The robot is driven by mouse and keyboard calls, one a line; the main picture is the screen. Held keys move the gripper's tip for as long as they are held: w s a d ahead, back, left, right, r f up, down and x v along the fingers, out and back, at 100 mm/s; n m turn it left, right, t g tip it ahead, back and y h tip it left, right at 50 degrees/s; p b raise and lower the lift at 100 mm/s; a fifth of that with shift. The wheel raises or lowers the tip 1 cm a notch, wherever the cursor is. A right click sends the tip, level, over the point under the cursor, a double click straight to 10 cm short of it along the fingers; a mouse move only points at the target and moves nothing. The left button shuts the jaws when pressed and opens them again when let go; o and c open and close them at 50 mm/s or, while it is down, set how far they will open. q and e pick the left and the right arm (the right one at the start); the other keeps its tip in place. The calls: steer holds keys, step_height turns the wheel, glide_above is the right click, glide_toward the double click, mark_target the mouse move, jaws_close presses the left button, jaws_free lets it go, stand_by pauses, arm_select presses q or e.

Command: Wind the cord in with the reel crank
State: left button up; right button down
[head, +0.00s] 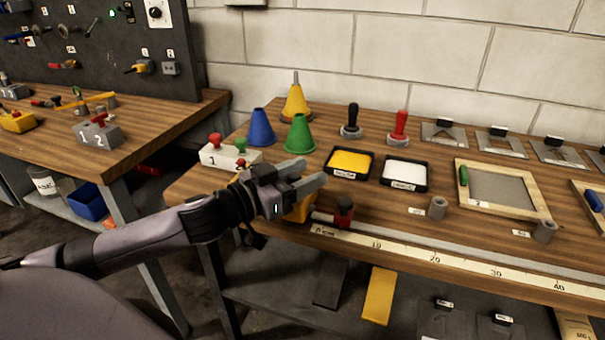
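A yellow-orange body (301,209), which may be the cord reel, sits near the front left corner of the right-hand bench. My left gripper (315,171) is right over it and hides most of it. The gripper's two grey fingers point right, with a gap between their tips. I see nothing held between them. A crank and a cord cannot be made out; contact with the body cannot be told. A small red block with a dark top (344,211) stands just right of the yellow body, by the ruler's start. My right gripper is not in view.
Blue (261,128), green (299,134) and yellow cones stand behind the gripper. A white box with red and green knobs (231,156) is at its left. Yellow (351,162) and white trays lie behind right. A long ruler (435,256) runs along the front edge.

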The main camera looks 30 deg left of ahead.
arm_select(q)
jaws_close()
steer(key=shift+w+n+y, duration=0.1)
steer(key=shift+n+y, duration=0.4)
steer(key=shift+y, duration=0.2)
steer(key=shift+n+t+y+p, duration=0.3)
steer(key=shift+p, duration=0.1)
steer(key=shift+w+n+y, duration=0.2)
steer(key=shift+n+y, duration=0.4)
steer(key=shift+y, duration=0.4)
steer(key=shift+w+n+y, duration=0.15)
steer(key=shift+n+y, duration=0.55)
steer(key=shift+y, duration=0.4)
steer(key=shift+w+a+f+n+y, duration=0.1)
steer(key=shift+n+y, duration=0.25)
steer(key=shift+y, duration=0.2)
steer(key=shift+w+a+n+y, duration=0.1)
steer(key=shift+n+y, duration=0.25)
steer(key=shift+y, duration=0.2)
steer(key=shift+w+a+n+g+y+b, duration=0.1)
steer(key=shift+w+n+g+y+b, duration=0.1)
steer(key=shift+n+y+b, duration=0.6)
steer(key=shift+w+a+n+g+y+b, duration=0.1)
steer(key=shift+n+g+y+b, duration=0.3)
steer(key=shift+y, duration=0.7)
steer(key=shift+a+n+y, duration=0.1)
steer(key=shift+n+y, duration=0.4)
steer(key=shift+y, duration=0.2)
